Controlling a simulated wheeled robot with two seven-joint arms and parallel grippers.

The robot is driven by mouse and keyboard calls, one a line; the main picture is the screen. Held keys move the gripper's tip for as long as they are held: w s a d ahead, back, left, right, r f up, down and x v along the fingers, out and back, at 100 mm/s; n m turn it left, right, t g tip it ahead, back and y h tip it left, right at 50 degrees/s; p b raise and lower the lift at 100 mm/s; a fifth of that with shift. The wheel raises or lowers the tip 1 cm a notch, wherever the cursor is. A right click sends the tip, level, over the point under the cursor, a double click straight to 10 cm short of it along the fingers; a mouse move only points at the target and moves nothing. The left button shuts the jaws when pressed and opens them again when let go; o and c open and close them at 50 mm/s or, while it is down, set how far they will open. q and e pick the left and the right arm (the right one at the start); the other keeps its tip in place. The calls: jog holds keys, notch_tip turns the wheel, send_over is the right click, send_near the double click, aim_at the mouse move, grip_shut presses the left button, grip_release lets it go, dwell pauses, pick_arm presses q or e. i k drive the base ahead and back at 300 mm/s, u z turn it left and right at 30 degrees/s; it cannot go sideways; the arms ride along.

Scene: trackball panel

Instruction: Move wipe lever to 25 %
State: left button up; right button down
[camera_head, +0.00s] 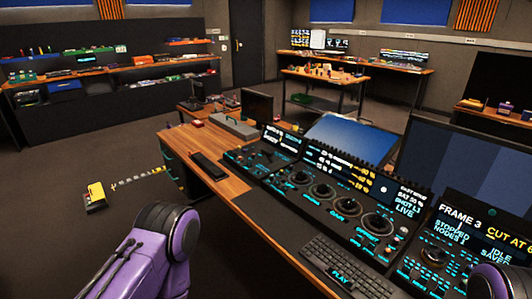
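A dark trackball panel (335,207) with several round balls, cyan labels and a lit screen strip stands on the wooden desk (215,180). A smaller control panel (258,157) with cyan-lit controls adjoins it on the left. Another panel (437,262) with knobs stands to the right, under a screen reading "FRAME 3". The wipe lever is too small to tell apart from the other controls, and I cannot read its setting. Purple links of my arms show at the bottom left and bottom right corner; neither gripper is in view.
A black keyboard (345,268) with a "PLAY" key lies in front of the panels. A large monitor (462,165) stands behind at right. A dark flat object (208,166) lies on the desk's left part. A yellow-black object (96,198) sits on the open floor at left.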

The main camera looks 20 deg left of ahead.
aim_at(268, 155)
jog(key=u, duration=1.6)
jog(key=i, duration=1.55)
jog(key=z, duration=0.75)
